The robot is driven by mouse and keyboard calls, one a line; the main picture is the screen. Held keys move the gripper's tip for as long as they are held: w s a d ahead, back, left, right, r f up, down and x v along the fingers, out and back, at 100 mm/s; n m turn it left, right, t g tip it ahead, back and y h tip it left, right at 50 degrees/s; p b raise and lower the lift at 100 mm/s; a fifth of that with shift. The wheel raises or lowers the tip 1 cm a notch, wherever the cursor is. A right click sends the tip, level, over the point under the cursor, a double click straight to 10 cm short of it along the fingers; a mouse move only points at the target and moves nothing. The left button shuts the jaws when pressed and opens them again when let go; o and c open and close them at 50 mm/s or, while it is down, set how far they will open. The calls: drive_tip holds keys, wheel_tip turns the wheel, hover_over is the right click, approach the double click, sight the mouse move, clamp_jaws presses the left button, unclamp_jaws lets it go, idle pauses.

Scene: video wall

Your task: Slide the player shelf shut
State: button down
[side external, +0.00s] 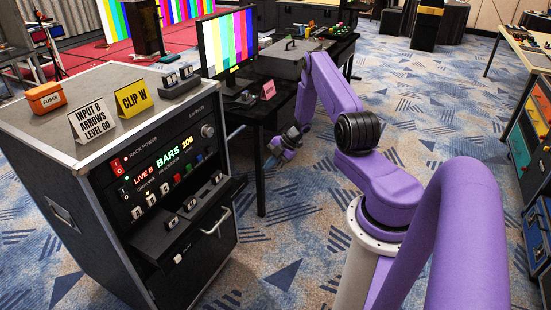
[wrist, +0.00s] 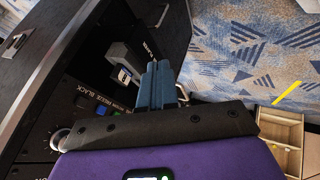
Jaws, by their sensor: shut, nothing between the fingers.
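The player shelf (side external: 168,240) sticks out from the front of the black rack case, below its lit control panel, with small grey devices on top. A pale bar handle (side external: 217,222) shows at its right end. My gripper (side external: 281,150) is to the right of and behind the shelf in the side view, apart from it. In the wrist view, the shut, empty blue fingers (wrist: 158,82) appear in front of a dark shelf area with a grey device (wrist: 125,62). Whether they touch anything there I cannot tell.
The rack case (side external: 60,160) carries an orange fuse box (side external: 45,97) and signs on top. A black table (side external: 262,110) with a colour-bar monitor (side external: 228,42) stands behind it. Patterned carpet (side external: 300,220) is clear between the case and my arm.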

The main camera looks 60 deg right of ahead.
drive_tip(key=v, duration=0.3)
drive_tip(key=shift+s+d+r, duration=0.1)
drive_tip(key=shift+r, duration=0.05)
drive_tip(key=c, duration=1.4)
unclamp_jaws()
drive_tip(key=shift+s+r, duration=0.1)
drive_tip(key=shift+r, duration=0.1)
drive_tip(key=shift+c, duration=0.2)
drive_tip(key=shift+o, duration=1.4)
drive_tip(key=a+r+n+g, duration=0.1)
drive_tip(key=a+n+g, duration=0.3)
drive_tip(key=a+n, duration=0.5)
drive_tip(key=shift+n, duration=0.6)
wheel_tip(320, 180, up, 7)
drive_tip(key=n+h, duration=0.5)
drive_tip(key=n, duration=2.2)
hover_over(218, 223)
drive_tip(key=s, duration=0.4)
drive_tip(key=w+f, duration=0.1)
drive_tip(key=f, duration=0.4)
drive_tip(key=w+f, duration=0.1)
drive_tip(key=f, duration=0.5)
drive_tip(key=w+f, duration=0.1)
drive_tip(key=f, duration=0.5)
drive_tip(key=shift+w+f, duration=0.15)
drive_tip(key=shift+w, duration=0.15)
clamp_jaws()
